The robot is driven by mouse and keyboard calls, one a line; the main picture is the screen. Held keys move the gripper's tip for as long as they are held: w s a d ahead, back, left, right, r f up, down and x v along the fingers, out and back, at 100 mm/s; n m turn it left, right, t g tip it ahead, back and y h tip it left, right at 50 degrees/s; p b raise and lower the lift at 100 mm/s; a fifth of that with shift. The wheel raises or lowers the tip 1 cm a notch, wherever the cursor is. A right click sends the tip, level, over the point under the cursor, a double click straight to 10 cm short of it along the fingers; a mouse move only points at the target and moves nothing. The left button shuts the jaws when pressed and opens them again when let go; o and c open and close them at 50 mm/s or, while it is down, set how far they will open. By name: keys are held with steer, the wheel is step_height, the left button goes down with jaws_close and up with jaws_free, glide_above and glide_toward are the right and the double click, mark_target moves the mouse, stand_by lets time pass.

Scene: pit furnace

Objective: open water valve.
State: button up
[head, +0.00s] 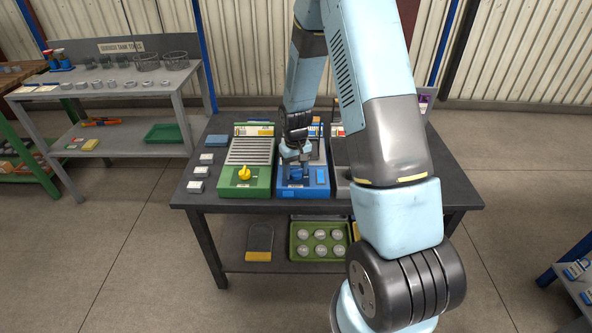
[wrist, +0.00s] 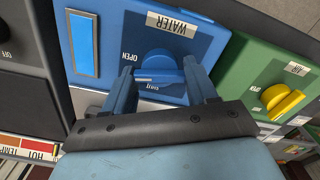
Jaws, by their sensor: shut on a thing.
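The blue water unit (head: 318,188) stands on the dark table, with my gripper (head: 295,165) reaching down over its front. In the wrist view the water unit (wrist: 205,42) carries a WATER label and a round blue valve knob (wrist: 153,62). OPEN is printed left of the knob and SHUT below it. My gripper (wrist: 160,82) has one finger on each side of the knob's bar and is shut on it. The fingers hide part of the knob's sides, and the exact pointer direction is hard to tell. In the head view the gripper mostly hides the knob.
A green air unit (head: 240,188) with a yellow knob (head: 244,173) stands close to the left. A dark grey unit (wrist: 25,50) marked OFF stands on the other side, partly behind my arm in the head view. Small blocks lie at the table's left end. A tray (head: 293,254) sits on the shelf below.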

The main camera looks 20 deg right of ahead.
steer(key=shift+a+m, duration=0.2)
steer(key=shift+m, duration=0.8)
steer(key=o, duration=0.8)
steer(key=shift+d, duration=0.1)
steer(key=shift+c, duration=0.2)
step_height(320, 180, up, 14)
steer(key=shift+f, duration=0.15)
